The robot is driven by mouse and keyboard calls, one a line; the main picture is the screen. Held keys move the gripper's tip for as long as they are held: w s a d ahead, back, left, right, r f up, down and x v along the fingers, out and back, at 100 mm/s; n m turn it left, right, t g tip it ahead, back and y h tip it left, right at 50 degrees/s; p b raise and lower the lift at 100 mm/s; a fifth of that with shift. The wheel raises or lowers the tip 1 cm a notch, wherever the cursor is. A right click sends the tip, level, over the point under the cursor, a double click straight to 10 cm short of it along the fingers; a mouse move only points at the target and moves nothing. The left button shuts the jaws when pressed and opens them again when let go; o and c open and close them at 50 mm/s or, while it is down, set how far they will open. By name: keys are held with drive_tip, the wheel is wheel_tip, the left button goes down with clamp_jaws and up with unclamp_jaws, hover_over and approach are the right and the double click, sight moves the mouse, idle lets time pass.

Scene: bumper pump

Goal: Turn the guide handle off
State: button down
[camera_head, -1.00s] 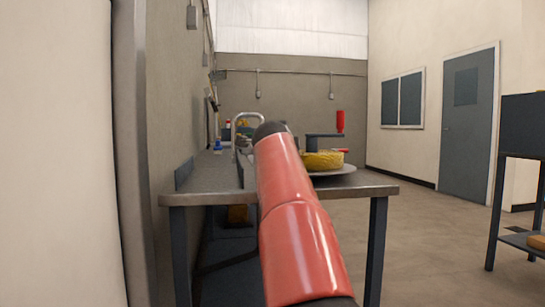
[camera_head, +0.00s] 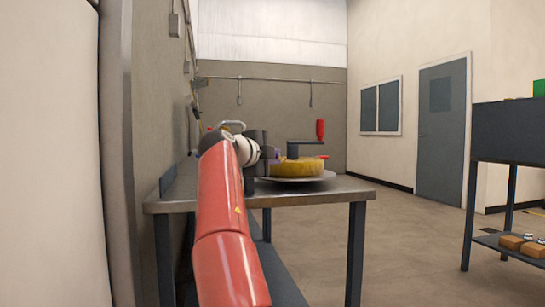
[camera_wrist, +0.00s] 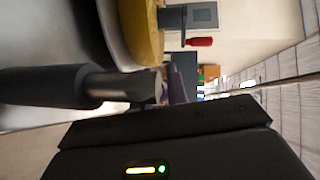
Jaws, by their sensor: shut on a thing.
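My gripper (camera_head: 266,155) is at the left side of a yellow round wheel (camera_head: 298,168) on the table. It is shut on a small purple handle (camera_head: 277,156), mostly hidden by the fingers; this seems to be the guide handle, though no label shows. The purple handle also shows as a small patch in the wrist view (camera_wrist: 177,88), beside a dark bar with a metal end (camera_wrist: 115,87). A dark crank arm with an upright red grip (camera_head: 320,129) stands over the wheel. A smaller red tip (camera_head: 324,157) sticks out at the wheel's right.
The wheel rests on a round grey plate (camera_head: 315,177) on a metal table (camera_head: 165,205). A wall stands close at the left. A dark shelf unit (camera_head: 510,135) with brown blocks below is at the right. The floor between is clear.

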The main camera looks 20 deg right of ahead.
drive_tip(key=c, duration=1.4)
unclamp_jaws()
drive_tip(key=shift+d, duration=0.1)
drive_tip(key=b+v, duration=0.2)
drive_tip(key=v, duration=0.6)
drive_tip(key=shift+f, duration=0.1)
